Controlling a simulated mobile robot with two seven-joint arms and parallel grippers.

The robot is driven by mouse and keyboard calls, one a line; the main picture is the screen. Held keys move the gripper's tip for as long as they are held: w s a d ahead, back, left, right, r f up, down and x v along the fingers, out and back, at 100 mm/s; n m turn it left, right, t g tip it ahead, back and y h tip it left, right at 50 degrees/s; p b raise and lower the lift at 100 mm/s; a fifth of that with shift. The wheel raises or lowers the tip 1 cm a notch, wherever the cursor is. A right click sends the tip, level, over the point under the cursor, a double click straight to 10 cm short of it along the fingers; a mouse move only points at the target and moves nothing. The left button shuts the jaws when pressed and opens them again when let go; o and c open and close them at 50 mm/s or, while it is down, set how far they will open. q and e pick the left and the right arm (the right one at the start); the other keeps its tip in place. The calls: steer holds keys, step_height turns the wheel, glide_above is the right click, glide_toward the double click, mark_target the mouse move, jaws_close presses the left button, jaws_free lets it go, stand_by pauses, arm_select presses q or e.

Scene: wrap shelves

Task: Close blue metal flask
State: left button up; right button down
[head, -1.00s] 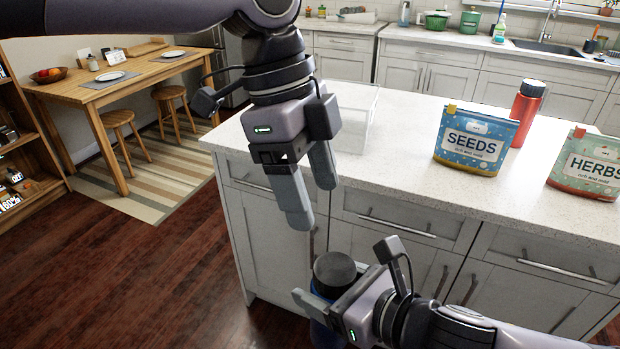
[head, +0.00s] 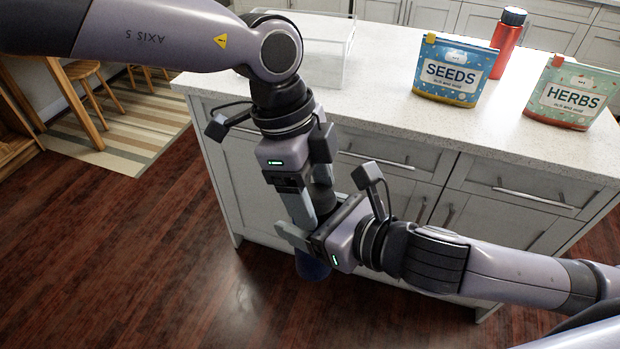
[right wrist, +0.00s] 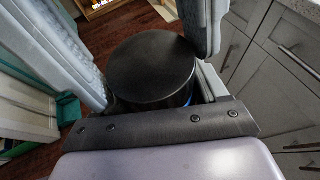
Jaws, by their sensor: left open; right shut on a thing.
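The blue metal flask (head: 312,265) is upright in front of the island, clear of the counter. Its dark round lid (head: 321,197) is on its top and also shows large in the right wrist view (right wrist: 150,70). My right gripper (head: 304,240) is shut around the flask below the lid. My left gripper (head: 312,212) points down from above and is open, its fingers on either side of the lid. In the right wrist view, grey fingers flank the lid; whether they touch it I cannot tell. The flask's middle is hidden by the grippers.
The island counter (head: 390,105) is behind the grippers. It carries a clear box (head: 315,60), a blue SEEDS bag (head: 452,72), a HERBS bag (head: 568,95) and a red bottle (head: 507,42). The wooden floor (head: 150,260) to the left is free.

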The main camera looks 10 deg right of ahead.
arm_select(q)
steer(key=c, duration=0.8)
steer(key=m, duration=0.2)
steer(key=shift+d+m+g, duration=0.1)
steer(key=shift+m+g, duration=0.3)
steer(key=m+y, duration=0.1)
steer(key=m, duration=0.3)
steer(key=shift+w, duration=0.15)
steer(key=o, duration=1.2)
steer(key=shift+g, duration=0.3)
